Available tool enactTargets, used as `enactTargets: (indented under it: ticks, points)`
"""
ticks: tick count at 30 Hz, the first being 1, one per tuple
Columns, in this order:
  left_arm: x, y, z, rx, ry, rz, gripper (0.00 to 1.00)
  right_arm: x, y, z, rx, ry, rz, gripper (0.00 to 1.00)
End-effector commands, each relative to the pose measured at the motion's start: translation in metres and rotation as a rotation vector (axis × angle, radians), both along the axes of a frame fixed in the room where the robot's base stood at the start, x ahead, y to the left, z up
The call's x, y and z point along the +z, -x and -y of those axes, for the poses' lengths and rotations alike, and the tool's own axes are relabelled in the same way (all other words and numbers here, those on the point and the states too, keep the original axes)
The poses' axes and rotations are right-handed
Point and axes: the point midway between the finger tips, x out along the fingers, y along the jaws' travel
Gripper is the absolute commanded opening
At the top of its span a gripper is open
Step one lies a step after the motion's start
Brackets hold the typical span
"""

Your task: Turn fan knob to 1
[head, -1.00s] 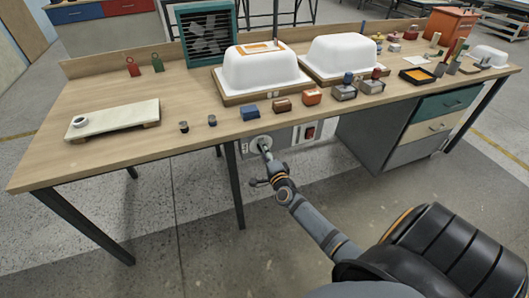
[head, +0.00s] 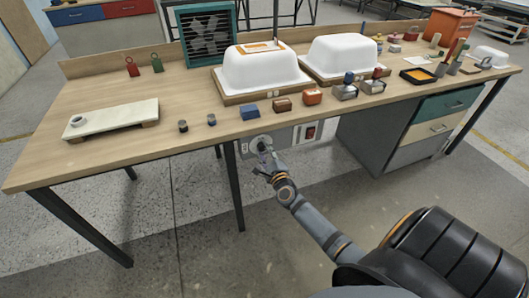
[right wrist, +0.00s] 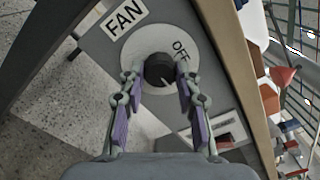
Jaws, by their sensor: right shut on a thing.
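The black fan knob (right wrist: 158,68) sits on a round white dial (right wrist: 190,42) marked OFF, beside a FAN label (right wrist: 124,18) in the right wrist view. A pale line on the knob points toward the lower right, away from the word OFF. My right gripper (right wrist: 158,78) has its purple-padded fingers on both sides of the knob and is shut on it. In the head view my right gripper (head: 267,158) is at the panel under the table's front edge and hides much of the dial. The teal-framed fan (head: 208,36) stands at the table's back. My left gripper is out of view.
A red switch (head: 311,131) is on the panel right of the dial. The wooden tabletop (head: 110,80) overhangs the panel and carries two white tub shells (head: 262,68) and several small blocks. A table leg (head: 232,185) stands just left of my gripper.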

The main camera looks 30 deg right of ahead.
Motion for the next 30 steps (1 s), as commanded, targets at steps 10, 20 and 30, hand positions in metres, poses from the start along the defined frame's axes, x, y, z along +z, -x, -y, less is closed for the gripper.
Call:
enactTargets:
  ticks: [10,20,30]
  points:
    - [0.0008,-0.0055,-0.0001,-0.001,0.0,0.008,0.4,-0.0022,0.0009,-0.0001,0.001,-0.036,0.004,0.01]
    - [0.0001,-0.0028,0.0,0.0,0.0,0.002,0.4,-0.0024,0.0009,-0.0001,0.001,-0.035,0.004,0.41]
    - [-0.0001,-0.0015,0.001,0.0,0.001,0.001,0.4,-0.0009,0.0003,-0.0001,0.0,-0.034,0.007,0.56]
